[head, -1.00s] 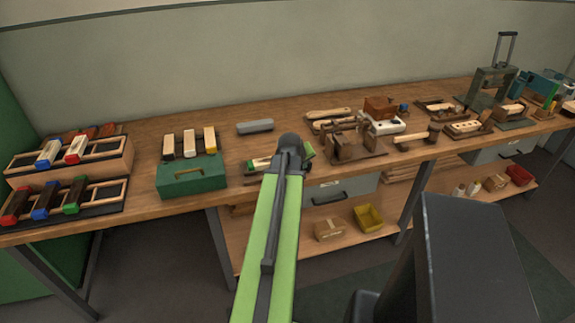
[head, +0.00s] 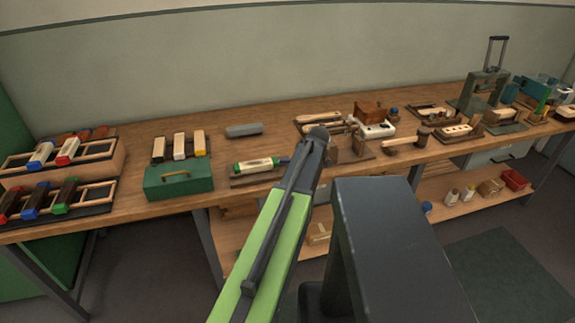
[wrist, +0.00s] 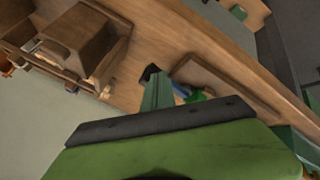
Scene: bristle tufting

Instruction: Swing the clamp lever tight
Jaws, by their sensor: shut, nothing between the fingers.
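A brown wooden fixture with upright blocks (head: 359,148) stands near the bench's front edge in the head view, partly hidden behind the end of my arm. A brown block structure at the upper left of the wrist view (wrist: 80,38) looks like the same fixture. I cannot make out the clamp lever for certain. My gripper (wrist: 155,88) shows in the wrist view as a narrow green finger with a dark tip, shut and empty, over the bench and apart from the block structure. In the head view my gripper is hidden behind my arm.
A green-and-cream handled tool (head: 256,165) lies on a board left of my arm. A green box (head: 178,182) and wooden racks (head: 100,150) stand farther left. A white device (head: 375,130) and a mallet (head: 408,141) are to the right. Bare bench shows around the grey bar (head: 244,130).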

